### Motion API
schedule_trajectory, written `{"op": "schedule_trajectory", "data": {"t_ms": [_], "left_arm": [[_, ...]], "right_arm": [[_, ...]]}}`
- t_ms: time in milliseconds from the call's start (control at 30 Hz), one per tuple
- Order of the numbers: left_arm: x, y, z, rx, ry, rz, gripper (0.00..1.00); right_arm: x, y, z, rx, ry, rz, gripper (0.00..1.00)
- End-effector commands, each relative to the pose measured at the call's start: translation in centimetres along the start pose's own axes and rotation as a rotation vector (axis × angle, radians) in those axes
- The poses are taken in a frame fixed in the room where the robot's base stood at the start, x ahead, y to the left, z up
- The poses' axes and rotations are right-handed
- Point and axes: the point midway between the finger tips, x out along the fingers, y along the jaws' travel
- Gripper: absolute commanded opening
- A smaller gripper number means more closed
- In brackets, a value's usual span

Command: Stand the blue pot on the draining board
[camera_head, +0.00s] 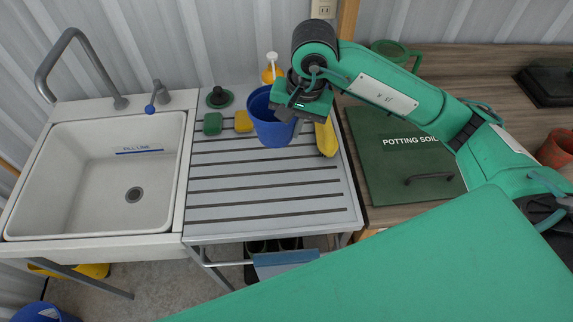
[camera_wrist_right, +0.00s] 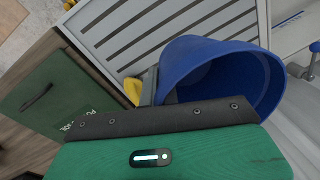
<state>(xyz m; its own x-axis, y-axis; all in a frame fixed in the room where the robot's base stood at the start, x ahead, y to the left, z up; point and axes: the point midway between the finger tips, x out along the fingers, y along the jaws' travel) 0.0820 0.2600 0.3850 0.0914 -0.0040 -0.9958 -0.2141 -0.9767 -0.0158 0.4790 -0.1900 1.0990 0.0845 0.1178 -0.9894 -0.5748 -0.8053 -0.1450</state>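The blue pot (camera_head: 272,125) is at the back middle of the grey slatted draining board (camera_head: 270,210), mouth up and looking slightly tilted. I cannot tell whether its base touches the slats. My right gripper (camera_head: 297,122) is at the pot's right rim, with a grey finger outside the wall; it appears shut on that wall. The other finger is mostly hidden. In the right wrist view the pot (camera_wrist_right: 225,75) shows its open mouth close to the gripper (camera_wrist_right: 158,88). My left gripper is not in view.
Green (camera_head: 213,123) and yellow (camera_head: 243,121) sponges lie left of the pot. A yellow object (camera_head: 327,138) lies right of it, and a pump bottle (camera_head: 272,70) stands behind. The white sink (camera_head: 100,200) is left, the potting soil lid (camera_head: 395,165) right. The board's front is clear.

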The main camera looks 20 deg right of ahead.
Motion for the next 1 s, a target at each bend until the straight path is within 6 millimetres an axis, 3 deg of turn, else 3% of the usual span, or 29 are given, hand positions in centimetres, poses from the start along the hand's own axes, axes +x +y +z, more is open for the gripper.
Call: {"op": "schedule_trajectory", "data": {"t_ms": [600, 1000], "left_arm": [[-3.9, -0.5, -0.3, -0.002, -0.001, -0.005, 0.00], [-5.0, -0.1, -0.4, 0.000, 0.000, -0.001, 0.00]], "right_arm": [[12.9, 2.0, 0.2, -0.001, -0.004, 0.004, 0.00], [16.9, 2.5, 0.1, 0.000, -0.005, 0.003, 0.00]]}}
